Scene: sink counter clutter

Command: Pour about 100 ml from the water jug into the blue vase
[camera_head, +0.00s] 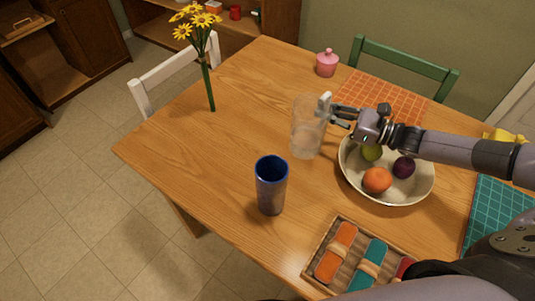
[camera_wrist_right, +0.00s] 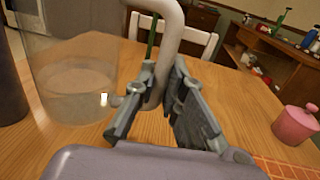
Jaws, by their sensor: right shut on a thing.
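The clear water jug (camera_head: 305,138) is upright near the middle of the table, with water in its lower part; the water also shows in the right wrist view (camera_wrist_right: 78,92). I cannot tell if its base touches the table. My right gripper (camera_head: 337,113) is shut on the jug's pale handle (camera_wrist_right: 160,85), at the jug's right side in the head view. The blue vase (camera_head: 271,188) stands upright, apart from the jug, nearer the front and to the left. Its rim is open, and its inside is dark. My left gripper is not in view.
A cream fruit bowl (camera_head: 388,197) stands right of the jug under my right arm. A wooden tray (camera_head: 312,268) with colored items is at the front. Yellow flowers (camera_head: 207,75) stand at the left, a pink jar (camera_head: 327,63) at the back. Table left of the vase is clear.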

